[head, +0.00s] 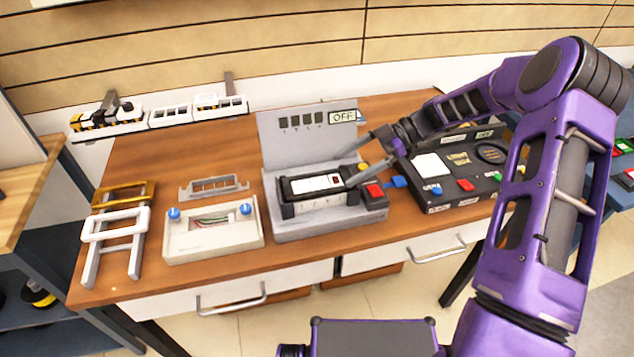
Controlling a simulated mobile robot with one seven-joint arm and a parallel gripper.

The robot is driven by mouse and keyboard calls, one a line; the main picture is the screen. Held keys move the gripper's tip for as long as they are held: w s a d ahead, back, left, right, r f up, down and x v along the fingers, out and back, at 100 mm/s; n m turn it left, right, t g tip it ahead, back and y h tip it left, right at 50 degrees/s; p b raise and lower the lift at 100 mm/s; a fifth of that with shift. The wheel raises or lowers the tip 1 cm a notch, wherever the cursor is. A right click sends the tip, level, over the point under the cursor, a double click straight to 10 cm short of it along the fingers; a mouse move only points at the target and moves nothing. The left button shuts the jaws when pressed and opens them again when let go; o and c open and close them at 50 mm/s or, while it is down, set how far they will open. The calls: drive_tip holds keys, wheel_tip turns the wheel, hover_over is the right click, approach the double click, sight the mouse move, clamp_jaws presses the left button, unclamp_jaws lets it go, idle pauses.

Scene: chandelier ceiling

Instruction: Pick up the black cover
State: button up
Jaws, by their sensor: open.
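A black, frame-like piece (288,190) with a white panel in its middle lies on the grey stand (330,228) at the middle of the table; it looks like the black cover. My gripper (352,161) is open at the right end of this piece, coming in from the right. One fingertip is near the piece's front right part, and the other is farther back, near the stand's upright panel. I cannot tell whether either finger touches the piece. The fingers hide part of its right end.
A grey box (212,244) with blue knobs and white and gold frames stand to the left. A black control box (455,190) stands to the right, below my arm. A red button (375,190) sits beside the piece. A toy train (170,114) is along the back.

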sight(313, 184)
drive_tip(key=shift+r+p+x, duration=0.2)
drive_tip(key=shift+p+x, duration=0.15)
drive_tip(key=shift+x, duration=2.8)
drive_tip(key=shift+a, duration=0.1)
drive_tip(key=c, duration=1.1)
